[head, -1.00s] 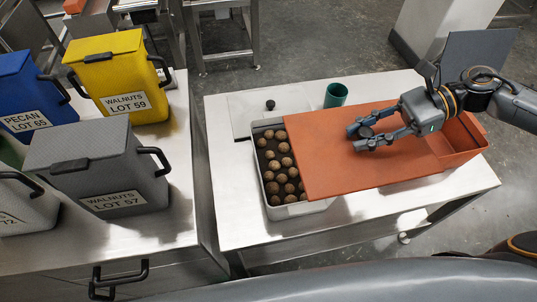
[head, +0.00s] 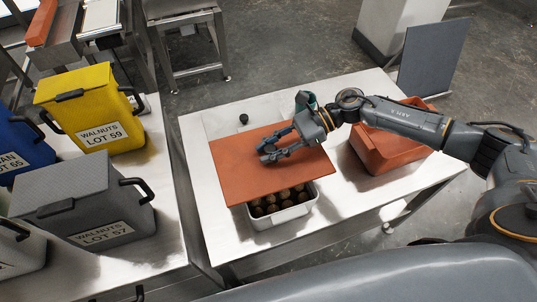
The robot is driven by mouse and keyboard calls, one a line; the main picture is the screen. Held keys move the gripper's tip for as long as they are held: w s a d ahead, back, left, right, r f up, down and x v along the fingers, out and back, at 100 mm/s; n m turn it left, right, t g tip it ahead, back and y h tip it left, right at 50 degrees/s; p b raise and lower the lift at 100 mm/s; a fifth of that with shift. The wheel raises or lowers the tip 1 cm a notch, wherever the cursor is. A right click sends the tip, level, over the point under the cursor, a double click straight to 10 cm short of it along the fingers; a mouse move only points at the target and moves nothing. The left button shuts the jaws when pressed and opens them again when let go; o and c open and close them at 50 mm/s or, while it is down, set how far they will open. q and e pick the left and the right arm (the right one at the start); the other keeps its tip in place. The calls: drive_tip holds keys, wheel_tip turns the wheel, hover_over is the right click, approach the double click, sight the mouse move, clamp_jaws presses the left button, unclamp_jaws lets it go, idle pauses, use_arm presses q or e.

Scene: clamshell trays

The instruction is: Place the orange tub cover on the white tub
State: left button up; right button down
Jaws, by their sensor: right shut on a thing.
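The orange tub cover (head: 270,172) is a flat board held by my right gripper (head: 268,150) above the white tub. The cover hides most of the tub and sticks out past its left side. The white tub (head: 285,222) shows at its near end, with several walnuts (head: 282,200) inside. I cannot tell whether the cover touches the tub's rim. My right gripper is shut on the cover, around a small grip on its top. My left gripper is not in view.
An orange tub (head: 390,150) stands open to the right on the steel table (head: 225,250). A light board with a black knob (head: 243,118) lies behind. Yellow (head: 85,100) and grey (head: 60,180) bins stand on the left table.

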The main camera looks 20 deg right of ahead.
wheel_tip(320, 180, down, 3)
drive_tip(key=shift+a+f+p, duration=0.1)
drive_tip(key=shift+a+p, duration=0.05)
drive_tip(key=shift+p, duration=0.25)
drive_tip(key=shift+f+b, duration=0.35)
drive_tip(key=shift+b, duration=0.15)
drive_tip(key=c, duration=1)
unclamp_jaws()
drive_tip(key=shift+c, duration=0.2)
drive_tip(key=shift+r, duration=0.1)
